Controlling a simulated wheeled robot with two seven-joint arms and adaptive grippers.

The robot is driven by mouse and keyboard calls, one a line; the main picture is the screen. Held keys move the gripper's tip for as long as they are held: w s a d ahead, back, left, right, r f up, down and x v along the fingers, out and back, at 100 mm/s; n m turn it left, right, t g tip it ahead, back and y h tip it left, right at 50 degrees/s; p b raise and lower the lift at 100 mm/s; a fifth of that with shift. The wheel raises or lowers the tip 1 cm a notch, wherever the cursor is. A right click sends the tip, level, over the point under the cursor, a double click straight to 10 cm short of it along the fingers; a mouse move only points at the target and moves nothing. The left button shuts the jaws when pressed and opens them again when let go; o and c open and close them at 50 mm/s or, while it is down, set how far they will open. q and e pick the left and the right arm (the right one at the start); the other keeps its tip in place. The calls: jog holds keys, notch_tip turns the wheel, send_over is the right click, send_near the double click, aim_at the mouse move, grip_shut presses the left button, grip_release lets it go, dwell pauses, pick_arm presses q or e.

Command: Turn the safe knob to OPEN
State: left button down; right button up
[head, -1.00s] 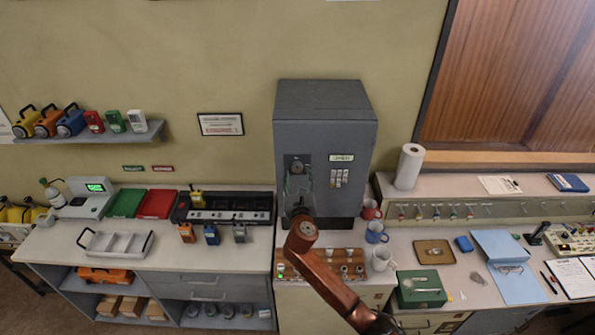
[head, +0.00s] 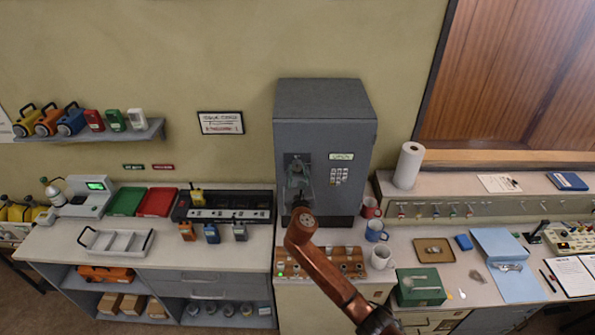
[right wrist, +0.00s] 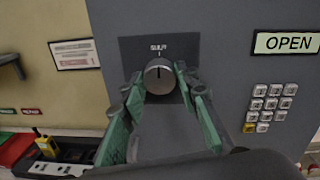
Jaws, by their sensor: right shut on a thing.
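The grey safe (head: 325,105) stands upright against the wall on the middle cabinet. Its round metal knob (right wrist: 159,77) sits on a dark plate on the front, with small blurred lettering and a tick above it. A pale sign reading OPEN (right wrist: 287,42) is to the right of the knob. My right gripper (head: 297,168) is at the safe front, and its green-padded fingers (right wrist: 160,88) are shut on the knob from both sides. In the head view the gripper largely hides the knob. My left gripper is not in view.
A keypad (head: 339,176) is right of the knob. Below are a wooden rack (head: 320,262) and several mugs (head: 376,231) at the right. Radios and a charger bank (head: 225,206) stand at the left. Free air lies in front of the safe.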

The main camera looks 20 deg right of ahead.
jog(key=shift+c, duration=1.2)
jog(key=shift+m, duration=0.4)
jog(key=m+b, duration=0.2)
jog(key=m, duration=0.1)
jog(key=shift+f+m, duration=0.15)
jog(key=shift+m, duration=0.25)
jog(key=m+b, duration=0.2)
jog(key=m, duration=0.2)
jog(key=shift+m+b, duration=0.3)
jog(key=m+b, duration=0.4)
jog(key=m, duration=0.2)
jog(key=shift+f+h, duration=0.15)
jog(key=shift+h, duration=0.25)
jog(key=shift+m+b, duration=0.85)
jog(key=shift+m, duration=0.85)
